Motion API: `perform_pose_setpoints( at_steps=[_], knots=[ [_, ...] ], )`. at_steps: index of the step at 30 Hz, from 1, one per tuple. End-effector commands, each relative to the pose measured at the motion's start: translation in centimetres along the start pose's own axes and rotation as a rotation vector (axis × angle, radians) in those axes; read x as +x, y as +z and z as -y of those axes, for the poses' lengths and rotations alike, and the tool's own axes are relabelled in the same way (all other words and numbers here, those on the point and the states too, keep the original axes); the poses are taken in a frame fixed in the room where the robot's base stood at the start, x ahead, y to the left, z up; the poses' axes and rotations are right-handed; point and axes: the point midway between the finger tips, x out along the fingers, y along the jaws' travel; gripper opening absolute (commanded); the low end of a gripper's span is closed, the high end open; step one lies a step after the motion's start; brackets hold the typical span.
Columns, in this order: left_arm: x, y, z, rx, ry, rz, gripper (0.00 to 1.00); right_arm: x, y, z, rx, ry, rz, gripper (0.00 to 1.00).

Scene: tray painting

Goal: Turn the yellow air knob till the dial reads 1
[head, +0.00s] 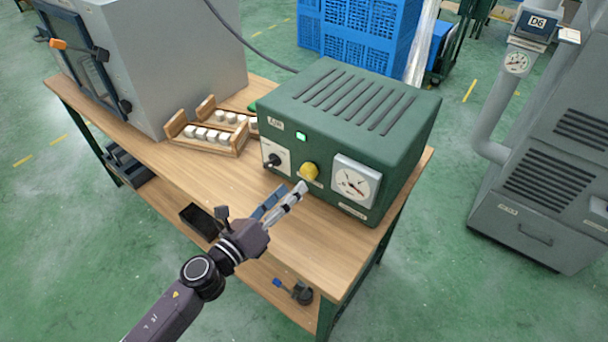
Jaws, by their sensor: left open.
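The yellow air knob (309,171) is on the front of the green air unit (400,130), between a black switch (272,160) and the dial (356,181). The dial is round and white with a dark needle; its reading is too small to tell. My left gripper (292,193) is open and empty in front of the unit, just below and left of the knob, with a gap that is hard to judge. The knob is not covered by the fingers. My right gripper is not in view.
A green lamp (301,136) is lit on the unit. Wooden racks (235,144) with white pieces stand left of it, beside a grey oven-like box (180,60). The wooden table (300,243) is clear in front. Blue crates (360,35) stand behind.

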Motion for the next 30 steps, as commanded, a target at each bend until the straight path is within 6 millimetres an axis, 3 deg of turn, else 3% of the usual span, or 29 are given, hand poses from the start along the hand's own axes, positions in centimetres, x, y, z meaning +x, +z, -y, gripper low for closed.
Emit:
perform_pose_setpoints(
  at_steps=[6, 12, 23, 30],
  knots=[
    [3.7, 0.3, 0.3, -0.005, -0.002, 0.003, 0.47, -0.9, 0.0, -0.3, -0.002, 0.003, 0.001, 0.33],
    [6.0, 0.2, 0.2, -0.005, 0.000, 0.003, 0.47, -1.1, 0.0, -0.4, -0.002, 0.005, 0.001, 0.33],
    [6.6, 0.1, 0.1, -0.006, 0.000, 0.002, 0.47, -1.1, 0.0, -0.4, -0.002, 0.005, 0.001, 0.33],
    [6.6, 0.1, 0.1, -0.006, 0.001, 0.002, 0.24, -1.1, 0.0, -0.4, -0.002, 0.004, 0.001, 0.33]
  ],
)
